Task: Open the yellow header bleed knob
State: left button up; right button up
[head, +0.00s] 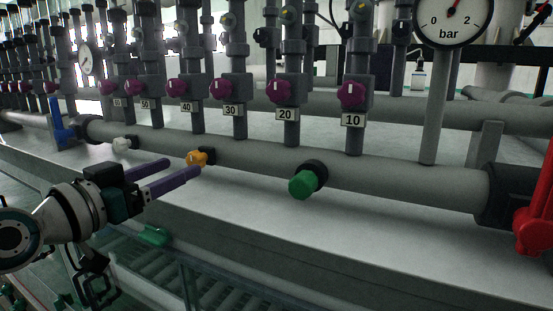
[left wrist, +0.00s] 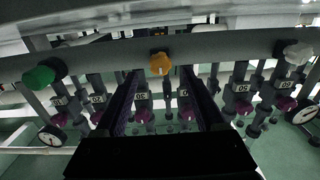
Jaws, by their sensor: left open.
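The yellow header bleed knob (head: 196,158) is a small orange-yellow knob on the front of the grey header pipe (head: 255,155), left of the middle in the head view. It also shows at the top centre of the left wrist view (left wrist: 160,63). My left gripper (head: 184,168) comes in from the left, its two purple fingers apart and pointing at the knob. In the left wrist view the knob appears between the lines of the fingers, beyond their tips. I see no contact with it. My right gripper is not in view.
A green knob (head: 305,182) sits right of the yellow one and a white knob (head: 122,143) left of it. Purple valve knobs with number tags line the risers above. A red handle (head: 536,222) is at far right, a blue lever (head: 60,125) at left. The grey ledge (head: 380,230) below is bare.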

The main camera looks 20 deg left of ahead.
aim_at(192, 162)
pick_arm(q)
jog(key=shift+w+d, duration=0.15)
jog(key=shift+w, duration=1.9)
jog(key=shift+c, duration=0.4)
grip_shut()
